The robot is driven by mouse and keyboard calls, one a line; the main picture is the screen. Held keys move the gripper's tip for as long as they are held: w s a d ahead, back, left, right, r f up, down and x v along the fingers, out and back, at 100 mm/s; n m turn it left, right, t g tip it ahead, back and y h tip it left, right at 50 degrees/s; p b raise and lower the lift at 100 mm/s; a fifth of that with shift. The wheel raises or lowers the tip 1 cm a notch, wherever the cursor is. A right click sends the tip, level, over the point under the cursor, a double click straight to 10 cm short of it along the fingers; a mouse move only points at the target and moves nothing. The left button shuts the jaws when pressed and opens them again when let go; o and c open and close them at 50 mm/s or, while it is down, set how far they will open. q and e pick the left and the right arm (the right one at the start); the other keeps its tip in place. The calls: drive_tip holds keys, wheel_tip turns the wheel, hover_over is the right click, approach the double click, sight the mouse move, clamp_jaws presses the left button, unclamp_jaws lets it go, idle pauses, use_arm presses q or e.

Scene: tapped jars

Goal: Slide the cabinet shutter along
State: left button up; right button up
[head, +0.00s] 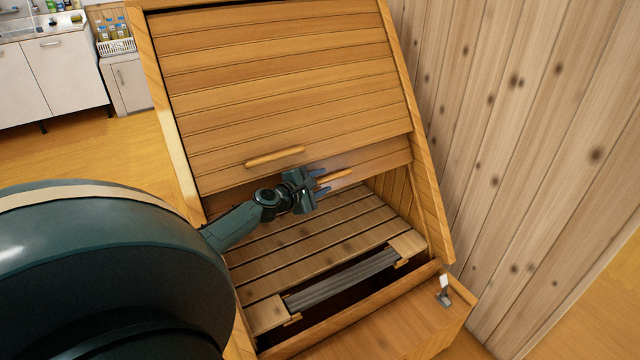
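The wooden cabinet has a slatted shutter (290,90) covering the upper part of its sloping front. A rod-like wooden handle (274,157) is on the shutter's lower part. A second slatted panel (385,157) shows below and behind it, with another wooden handle (336,175). My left gripper (320,181) is at the left end of this second handle. Its two fingers look apart, one above and one below the handle; whether they touch it is unclear. My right gripper is not in view.
Below the panels the cabinet is open, showing a slatted board (325,235) and a dark grey ribbed strip (345,280). A small metal piece with a white tag (444,291) is on the front ledge. A plank wall (520,130) stands close on the right.

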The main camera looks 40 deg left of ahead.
use_arm(q)
drive_tip(key=shift+c, duration=0.4)
clamp_jaws()
